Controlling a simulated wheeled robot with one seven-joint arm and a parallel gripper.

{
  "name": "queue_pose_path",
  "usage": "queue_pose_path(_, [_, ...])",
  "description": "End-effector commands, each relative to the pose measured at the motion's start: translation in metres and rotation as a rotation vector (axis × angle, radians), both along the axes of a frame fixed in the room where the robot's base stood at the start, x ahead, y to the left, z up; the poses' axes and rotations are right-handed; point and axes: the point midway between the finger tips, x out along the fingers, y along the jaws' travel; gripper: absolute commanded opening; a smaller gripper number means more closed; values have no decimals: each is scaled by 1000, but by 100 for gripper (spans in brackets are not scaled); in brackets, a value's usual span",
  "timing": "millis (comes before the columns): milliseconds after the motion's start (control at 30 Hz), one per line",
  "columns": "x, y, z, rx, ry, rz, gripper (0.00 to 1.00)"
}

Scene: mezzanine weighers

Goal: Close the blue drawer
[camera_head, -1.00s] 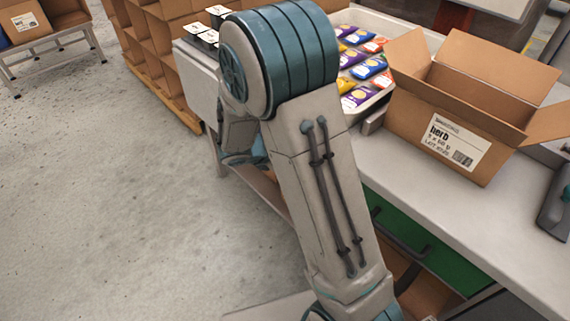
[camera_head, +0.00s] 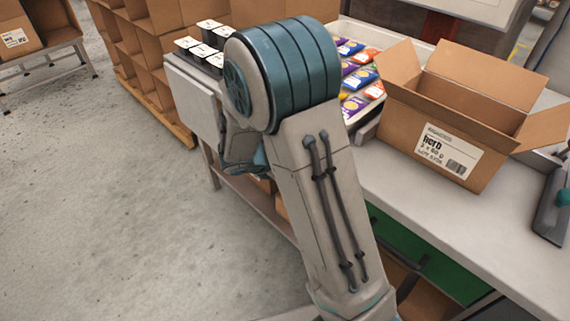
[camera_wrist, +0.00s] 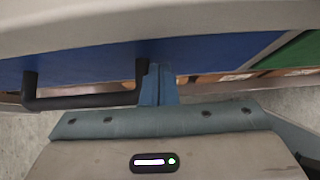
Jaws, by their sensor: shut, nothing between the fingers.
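The blue drawer (camera_wrist: 95,62) shows in the wrist view as a flat blue front below the pale counter edge. Its black bar handle (camera_wrist: 85,101) sticks out toward the left. My gripper (camera_wrist: 158,72) is shut and empty. Its blue fingers are up at the blue front, just right of the handle's right post; I cannot tell whether they touch it. How far the drawer stands out is also unclear. In the head view my arm hides the blue drawer and the fingers.
A green drawer (camera_head: 440,262) sits in the same bench, nearer me. On the counter (camera_head: 405,190) stand an open cardboard box (camera_head: 480,115) and a tray of colourful packets (camera_head: 357,75). Black containers (camera_head: 200,52) stand at the far end. The floor (camera_head: 120,220) to the left is clear.

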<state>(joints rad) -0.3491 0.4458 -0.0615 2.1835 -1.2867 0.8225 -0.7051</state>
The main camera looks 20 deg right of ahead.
Motion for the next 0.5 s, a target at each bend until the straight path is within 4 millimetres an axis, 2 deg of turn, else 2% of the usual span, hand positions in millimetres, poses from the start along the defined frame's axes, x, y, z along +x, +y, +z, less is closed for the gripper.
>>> queue_pose_path(133, [-11, 30, 0, 4, 2, 12, 0])
queue_pose_path(300, [-25, 57, 30, 9, -1, 10, 0])
queue_pose_path(500, [-40, 83, 54, 8, 1, 14, 0])
